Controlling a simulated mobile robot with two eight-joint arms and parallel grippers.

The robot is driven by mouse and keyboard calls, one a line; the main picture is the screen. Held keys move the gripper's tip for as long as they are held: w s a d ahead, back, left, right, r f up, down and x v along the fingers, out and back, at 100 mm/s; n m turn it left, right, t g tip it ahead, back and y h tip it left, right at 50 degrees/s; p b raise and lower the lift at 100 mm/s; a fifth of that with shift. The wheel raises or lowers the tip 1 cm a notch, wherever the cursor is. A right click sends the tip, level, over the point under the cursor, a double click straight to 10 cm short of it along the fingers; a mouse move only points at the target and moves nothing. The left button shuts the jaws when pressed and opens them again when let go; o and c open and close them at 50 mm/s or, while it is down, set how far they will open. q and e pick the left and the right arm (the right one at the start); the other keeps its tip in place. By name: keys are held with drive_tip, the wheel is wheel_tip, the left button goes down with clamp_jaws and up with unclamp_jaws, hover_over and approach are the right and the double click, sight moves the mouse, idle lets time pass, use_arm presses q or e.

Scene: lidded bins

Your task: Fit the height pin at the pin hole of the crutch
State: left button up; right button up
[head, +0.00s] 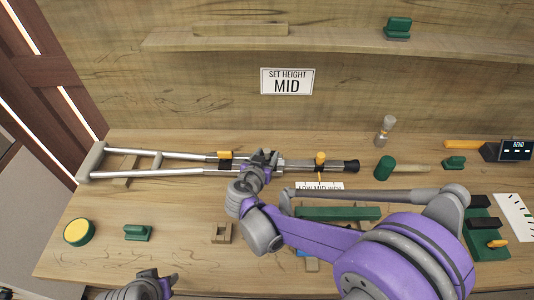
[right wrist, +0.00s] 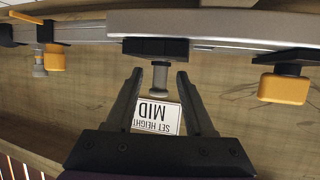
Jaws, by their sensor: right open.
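The crutch (head: 190,171) lies along the table, its grey handle end at left and its black rubber tip at right. My right gripper (head: 265,157) is over its middle. In the right wrist view the crutch's metal tube (right wrist: 230,22) runs across the top. A grey pin (right wrist: 160,76), which looks like the height pin, projects from a black collar on the tube. My right gripper (right wrist: 159,82) is open, its fingers on either side of the pin with gaps visible. The pin hole is hidden. My left gripper (head: 160,281) is at the bottom edge, away from the crutch.
Yellow knobs (head: 225,154) and (head: 320,158) sit along the crutch. A sign (head: 287,82) reads SET HEIGHT MID. Green blocks, a yellow disc (head: 79,231) and a mallet-like tool (head: 470,147) stand around.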

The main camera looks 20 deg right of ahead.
use_arm(q)
drive_tip(key=shift+r, duration=0.3)
use_arm(e)
drive_tip(key=v, duration=1)
